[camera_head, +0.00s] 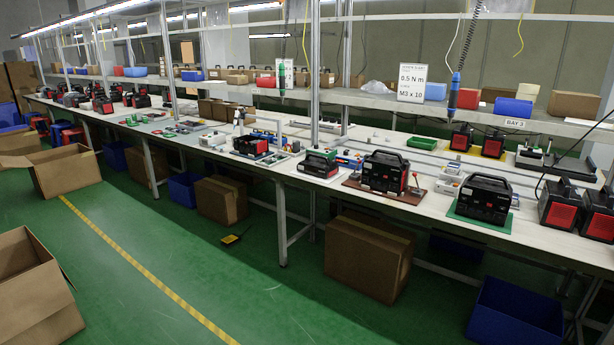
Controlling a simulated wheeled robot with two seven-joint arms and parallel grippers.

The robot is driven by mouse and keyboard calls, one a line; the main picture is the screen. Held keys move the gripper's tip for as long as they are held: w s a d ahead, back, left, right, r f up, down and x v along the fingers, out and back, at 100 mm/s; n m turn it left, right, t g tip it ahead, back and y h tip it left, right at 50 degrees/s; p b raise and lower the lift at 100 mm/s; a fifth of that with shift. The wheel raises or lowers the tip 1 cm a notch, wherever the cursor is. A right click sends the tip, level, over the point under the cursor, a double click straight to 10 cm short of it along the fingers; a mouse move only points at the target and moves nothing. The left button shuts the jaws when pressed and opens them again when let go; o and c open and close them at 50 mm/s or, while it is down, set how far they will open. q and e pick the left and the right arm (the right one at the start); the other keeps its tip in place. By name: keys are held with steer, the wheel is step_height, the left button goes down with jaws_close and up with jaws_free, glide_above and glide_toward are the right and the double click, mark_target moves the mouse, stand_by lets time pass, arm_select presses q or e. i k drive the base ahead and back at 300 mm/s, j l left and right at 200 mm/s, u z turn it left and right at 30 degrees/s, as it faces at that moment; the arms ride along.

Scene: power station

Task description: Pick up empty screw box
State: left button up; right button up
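Neither of my grippers shows in the head view. Small pale open bins (447,187) stand on the long workbench (420,209) between two black power units. They look like small-parts boxes, but I cannot tell whether any of them is empty or holds screws. A black power unit (385,172) stands on a brown mat left of the bins. Another black power unit (484,199) stands on a green mat right of them.
Open cardboard boxes (33,290) lie on the green floor at the left. A brown carton (366,256) and a blue crate (516,312) stand under the bench. A shelf above the bench carries blue and red bins. The floor along the yellow line (140,264) is clear.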

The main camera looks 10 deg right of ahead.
mark_target(453, 168)
steer(key=i+l+z, duration=0.2)
steer(key=i+z, duration=0.15)
steer(key=i, duration=0.25)
steer(key=i+z, duration=0.3)
steer(key=i, duration=0.35)
steer(key=i+j+z, duration=0.1)
steer(key=i+z, duration=0.25)
steer(key=i, duration=0.3)
steer(key=i+z, duration=0.2)
steer(key=i, duration=0.2)
steer(key=i+z, duration=0.4)
steer(key=i+j+z, duration=0.1)
steer(key=i+z, duration=0.35)
